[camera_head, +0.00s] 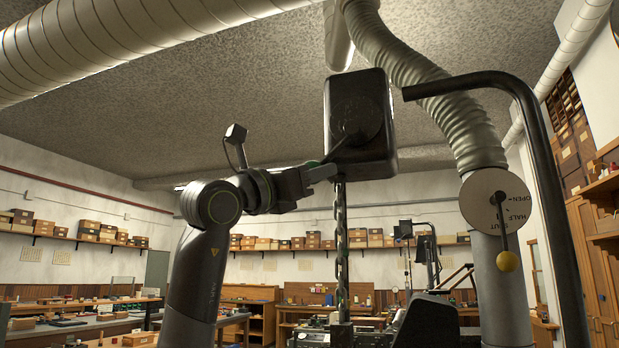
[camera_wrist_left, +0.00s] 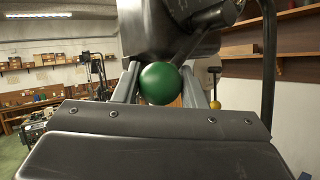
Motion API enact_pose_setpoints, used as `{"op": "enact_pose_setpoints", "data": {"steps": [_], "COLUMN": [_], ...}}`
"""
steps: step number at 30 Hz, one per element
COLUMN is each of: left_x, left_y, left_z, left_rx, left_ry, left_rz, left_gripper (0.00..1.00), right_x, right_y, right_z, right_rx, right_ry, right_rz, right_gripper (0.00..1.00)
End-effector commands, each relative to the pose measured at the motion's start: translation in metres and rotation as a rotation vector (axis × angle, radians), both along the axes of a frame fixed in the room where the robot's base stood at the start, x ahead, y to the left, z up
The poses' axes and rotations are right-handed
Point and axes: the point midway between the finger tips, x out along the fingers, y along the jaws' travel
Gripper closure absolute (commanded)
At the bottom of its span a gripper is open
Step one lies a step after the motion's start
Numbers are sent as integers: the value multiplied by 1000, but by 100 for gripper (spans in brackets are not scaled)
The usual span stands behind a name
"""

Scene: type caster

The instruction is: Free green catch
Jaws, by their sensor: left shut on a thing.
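A green ball knob (camera_wrist_left: 160,83) sits at the end of a short dark lever (camera_wrist_left: 208,42) on a black housing (camera_head: 358,110). In the head view only a sliver of green shows at the fingers; the rest of the knob is hidden. My left gripper (camera_head: 322,174) reaches up from the left, just below and left of the housing. In the left wrist view its two grey fingers stand on either side of the knob, shut on it. The lever slants down to the left from the round hub on the housing. My right gripper is in neither view.
A chain (camera_head: 341,230) hangs below the housing, close to my left fingers. A bent black pipe (camera_head: 530,110) and a duct with a marked plate (camera_head: 497,200) and yellow ball lever (camera_head: 506,261) stand at right. Benches (camera_head: 245,312) line the back.

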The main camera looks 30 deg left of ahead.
Motion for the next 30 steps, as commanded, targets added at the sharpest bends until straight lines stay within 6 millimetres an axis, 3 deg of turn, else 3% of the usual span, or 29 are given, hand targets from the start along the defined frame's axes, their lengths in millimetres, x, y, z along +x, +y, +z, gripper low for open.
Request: {"op": "enact_pose_setpoints", "data": {"steps": [13,14,18,30], "left_x": [1,1,1,-6], "left_y": [-2,-2,-2,2], "left_z": [-2,-2,-2,-6], "left_rx": [-12,-12,-12,-11], "left_ry": [2,2,0,-3], "left_rz": [-3,-3,-2,1], "left_gripper": [100,61,43,41], "right_x": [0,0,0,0], "right_y": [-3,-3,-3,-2], "right_z": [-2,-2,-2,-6], "right_rx": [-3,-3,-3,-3], "right_ry": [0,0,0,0], "right_rz": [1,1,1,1], "right_gripper": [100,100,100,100]}}
